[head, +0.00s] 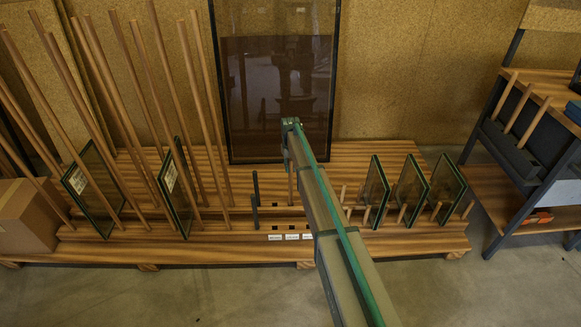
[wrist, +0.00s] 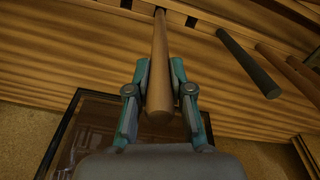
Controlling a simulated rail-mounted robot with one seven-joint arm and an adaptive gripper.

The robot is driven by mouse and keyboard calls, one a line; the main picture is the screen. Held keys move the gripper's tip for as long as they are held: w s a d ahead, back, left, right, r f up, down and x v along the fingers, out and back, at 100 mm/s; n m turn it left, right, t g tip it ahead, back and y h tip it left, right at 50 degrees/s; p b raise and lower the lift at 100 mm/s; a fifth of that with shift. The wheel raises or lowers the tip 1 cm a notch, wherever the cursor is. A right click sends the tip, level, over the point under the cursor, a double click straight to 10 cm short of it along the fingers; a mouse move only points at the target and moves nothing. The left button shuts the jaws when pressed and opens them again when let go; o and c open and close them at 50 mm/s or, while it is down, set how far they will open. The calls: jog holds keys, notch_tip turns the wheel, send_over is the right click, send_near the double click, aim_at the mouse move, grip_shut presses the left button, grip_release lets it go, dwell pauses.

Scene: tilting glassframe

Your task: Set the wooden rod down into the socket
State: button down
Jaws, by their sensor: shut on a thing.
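The wooden rod (wrist: 160,50) is a plain round brown stick between the two teal fingers of my gripper (wrist: 160,75). In the wrist view its near end faces the camera and its far end meets a dark socket hole at the top edge. I cannot tell whether the tip is inside the hole or just above it. In the head view the rod (head: 290,187) hangs upright below my gripper (head: 290,126), over the slatted wooden rack. Another dark socket hole (wrist: 192,22) lies beside it. My arm hides part of the rack to the right.
Tall leaning sticks and glass panes (head: 90,187) fill the rack's left; smaller panes (head: 411,190) stand between short pegs at right. A dark glass frame (head: 277,85) stands behind. A shelf unit (head: 525,150) is far right.

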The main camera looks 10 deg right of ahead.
aim_at(290, 177)
jog(key=shift+f+b, duration=0.45)
jog(key=shift+f, duration=2.95)
dwell(1.6)
jog(key=c, duration=1)
grip_release()
jog(key=shift+o, duration=0.2)
jog(key=shift+r, duration=0.1)
jog(key=shift+r+p, duration=1.95)
jog(key=shift+r, duration=1)
